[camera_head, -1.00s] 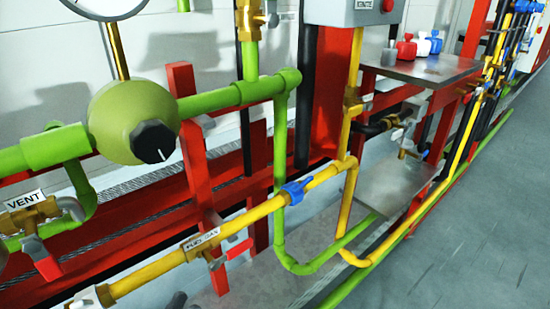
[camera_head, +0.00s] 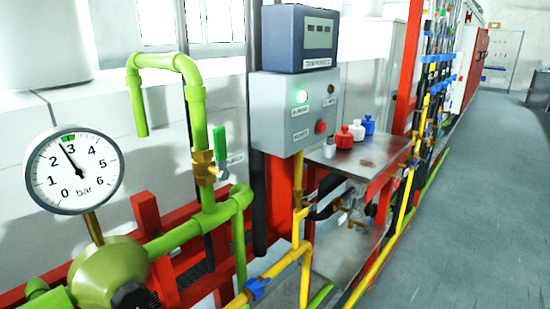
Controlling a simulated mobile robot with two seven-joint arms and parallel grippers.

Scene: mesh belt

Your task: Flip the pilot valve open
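No label that I can read as pilot shows, so I cannot tell which valve is the pilot valve. A brass valve (camera_head: 203,166) with an upright green lever (camera_head: 220,140) sits on the green riser pipe at centre left. A blue handle (camera_head: 257,288) sits on the yellow pipe (camera_head: 283,264) near the bottom edge. Further brass fittings on the yellow pipe by the shelves are too small to read. Neither of my grippers is in view.
A pressure gauge (camera_head: 72,170) stands above a green regulator (camera_head: 108,268) at left. A grey control box (camera_head: 285,125) with a lit green lamp hangs at centre. Red and blue bottles (camera_head: 357,131) stand on a metal shelf (camera_head: 375,155). Grey floor (camera_head: 470,210) is clear at right.

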